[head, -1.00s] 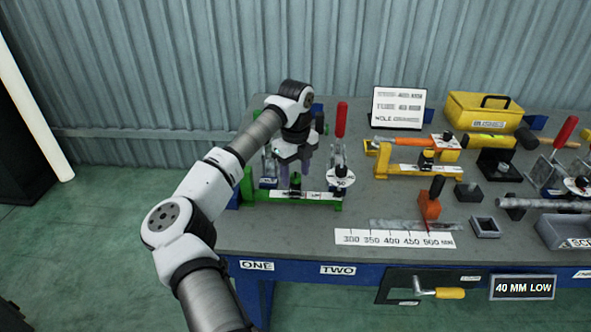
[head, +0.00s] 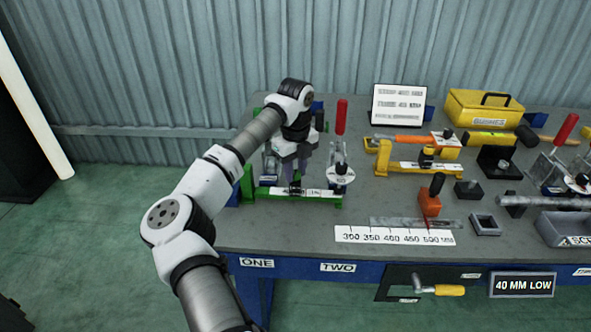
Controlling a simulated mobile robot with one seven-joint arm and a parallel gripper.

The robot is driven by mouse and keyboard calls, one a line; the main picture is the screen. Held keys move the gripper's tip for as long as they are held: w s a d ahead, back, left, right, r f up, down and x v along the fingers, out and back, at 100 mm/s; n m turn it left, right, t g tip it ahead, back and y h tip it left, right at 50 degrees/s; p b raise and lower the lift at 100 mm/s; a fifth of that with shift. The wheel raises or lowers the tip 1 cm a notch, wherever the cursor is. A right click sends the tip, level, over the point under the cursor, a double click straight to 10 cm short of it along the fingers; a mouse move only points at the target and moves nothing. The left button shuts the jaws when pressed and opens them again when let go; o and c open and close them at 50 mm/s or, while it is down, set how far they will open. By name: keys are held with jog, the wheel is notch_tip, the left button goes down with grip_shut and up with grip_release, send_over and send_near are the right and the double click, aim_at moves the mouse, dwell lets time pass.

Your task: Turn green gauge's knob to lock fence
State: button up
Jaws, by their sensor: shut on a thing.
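The green gauge (head: 248,186) sits at the left end of the workbench, with a white scale strip (head: 318,193) along its front bar. Its small dark knob (head: 295,190) stands on that bar, mostly covered by my gripper. My gripper (head: 295,183) points down from above, with its fingers shut on the knob. The fence cannot be made out clearly behind the fingers.
A red-handled clamp (head: 341,118) with a round white dial (head: 340,175) stands just right of my gripper. A yellow gauge (head: 384,158) and an orange block (head: 429,203) are farther right. A ruled white strip (head: 395,236) lies near the front edge.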

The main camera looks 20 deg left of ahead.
jog(key=m+b, duration=0.1)
jog(key=m, duration=0.3)
jog(key=shift+a+m, duration=0.1)
jog(key=shift+m, duration=0.2)
jog(key=m, duration=0.4)
jog(key=shift+m+b, duration=0.3)
jog(key=m, duration=0.4)
jog(key=shift+m, duration=2.1)
jog(key=o, duration=1)
jog(key=shift+r, duration=0.15)
